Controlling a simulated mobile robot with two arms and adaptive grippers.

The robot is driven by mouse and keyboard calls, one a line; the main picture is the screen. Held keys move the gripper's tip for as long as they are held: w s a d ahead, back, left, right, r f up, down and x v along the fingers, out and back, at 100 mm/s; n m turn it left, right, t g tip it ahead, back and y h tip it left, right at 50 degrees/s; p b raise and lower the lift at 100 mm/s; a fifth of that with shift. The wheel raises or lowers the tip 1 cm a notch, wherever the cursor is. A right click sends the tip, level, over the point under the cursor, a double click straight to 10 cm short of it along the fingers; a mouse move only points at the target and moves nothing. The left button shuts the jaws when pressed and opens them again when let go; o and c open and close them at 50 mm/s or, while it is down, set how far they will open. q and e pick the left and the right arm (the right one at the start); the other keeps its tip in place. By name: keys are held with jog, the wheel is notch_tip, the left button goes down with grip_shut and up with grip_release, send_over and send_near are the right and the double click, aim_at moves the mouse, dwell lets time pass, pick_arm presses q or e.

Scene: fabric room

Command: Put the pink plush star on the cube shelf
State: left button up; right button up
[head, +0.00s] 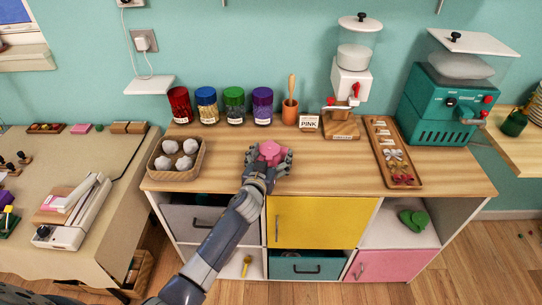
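The pink plush star (270,151) is at the middle of the wooden top of the cube shelf (330,183). Its outline is partly hidden by my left gripper (268,158). The fingers lie on either side of the star; whether they press on it or stand open around it does not show. The cube shelf has a yellow door (318,221), a pink door (378,265), a grey bin (195,222), a teal drawer (308,266) and open compartments. A green plush (413,220) lies in the right open compartment. My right gripper is not in view.
A basket of white balls (176,165) stands left of the gripper. Colored jars (234,106), an orange cup (290,112), a PINK sign (309,123) and a white dispenser (351,75) line the back. A wooden tray (393,152) and teal machine (445,105) stand right.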

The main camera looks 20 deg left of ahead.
pick_arm(q)
jog(key=o, duration=0.3)
jog(key=shift+s+d, duration=0.1)
jog(key=shift+d, duration=0.05)
jog(key=s, duration=0.4)
jog(key=s+r, duration=0.1)
jog(key=s, duration=0.6)
jog(key=shift+s+r, duration=0.4)
jog(key=shift+d, duration=0.1)
